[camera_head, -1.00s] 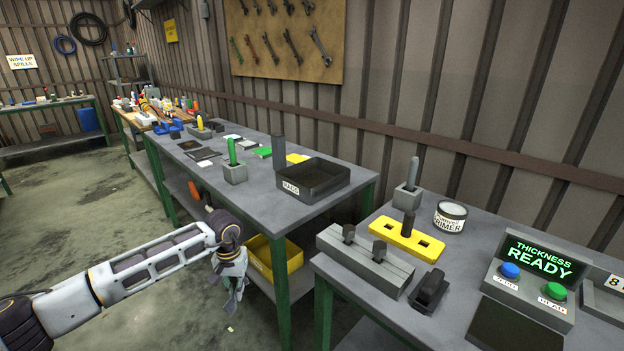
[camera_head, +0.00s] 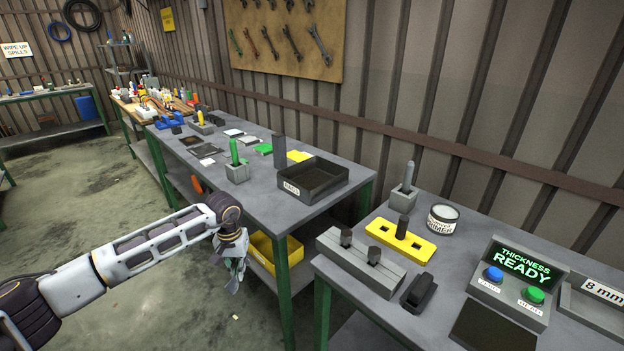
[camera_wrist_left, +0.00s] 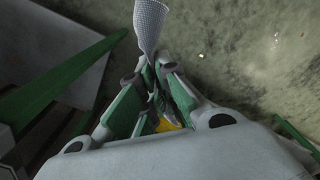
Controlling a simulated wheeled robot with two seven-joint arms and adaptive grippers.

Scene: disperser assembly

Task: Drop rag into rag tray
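The rag tray is a black open box labelled RAGS (camera_head: 329,189), on the far workbench near its right end. My left gripper (camera_head: 236,278) hangs in front of that bench, lower than its top and to the left of the tray. In the left wrist view the rag, a pale finely checked cloth (camera_wrist_left: 150,24), narrows to a point between the fingertips, which are shut on it. The rag is hard to make out in the head view. The tray's floor looks dark and empty. My right gripper is not in view.
A yellow bin (camera_head: 262,252) sits on the shelf under the far bench. A green-handled tool stands in a grey block (camera_head: 237,172) left of the tray, and a dark cylinder (camera_head: 279,150) stands behind it. The near bench (camera_head: 376,318) holds fixtures and a display.

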